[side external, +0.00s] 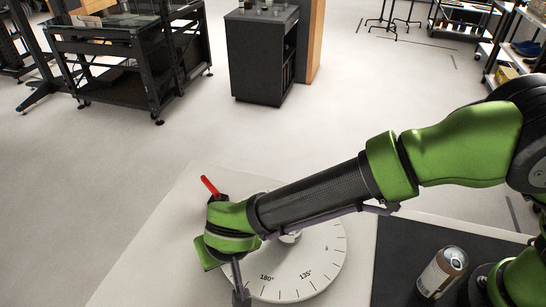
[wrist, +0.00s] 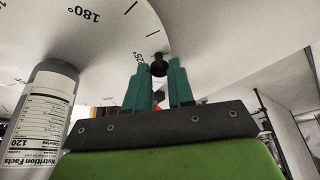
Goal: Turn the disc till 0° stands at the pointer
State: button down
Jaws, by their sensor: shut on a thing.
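The white disc (side external: 312,262) lies flat on a pale table, partly covered by my arm in the side view. Its 180° and 135° marks face the front there; 0° does not show in either view. The red pointer (side external: 209,186) stands behind my green wrist, and the rim beside it is hidden. In the wrist view, the disc (wrist: 108,38) shows 180° and part of another label by my fingers. My gripper (wrist: 161,68) is shut on a small black knob (wrist: 159,65) near the disc's rim. In the side view, my gripper (side external: 239,285) points down at the front left rim.
A drink can (side external: 441,272) stands on a dark mat (side external: 400,250) to the right of the disc; a can also shows in the wrist view (wrist: 45,115). Pale table is bare to the left of the disc. Dark carts and shelves stand far back on the floor.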

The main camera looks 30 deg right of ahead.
dwell(0.4)
jog(key=c, duration=1)
grip_release()
jog(key=v, duration=1.7)
jog(key=shift+f, duration=0.1)
jog(key=s+d+r+m+t, duration=0.1)
jog(key=d, duration=1.1)
jog(key=s+d+r+m+t+y, duration=0.1)
jog(key=d, duration=1.2)
jog(key=s+d+r+m+y, duration=0.1)
jog(key=d+r+m, duration=0.1)
jog(key=d, duration=1.1)
jog(key=shift+s+d+r+t, duration=0.1)
jog(key=shift+s+t, duration=0.05)
jog(key=shift+t, duration=0.25)
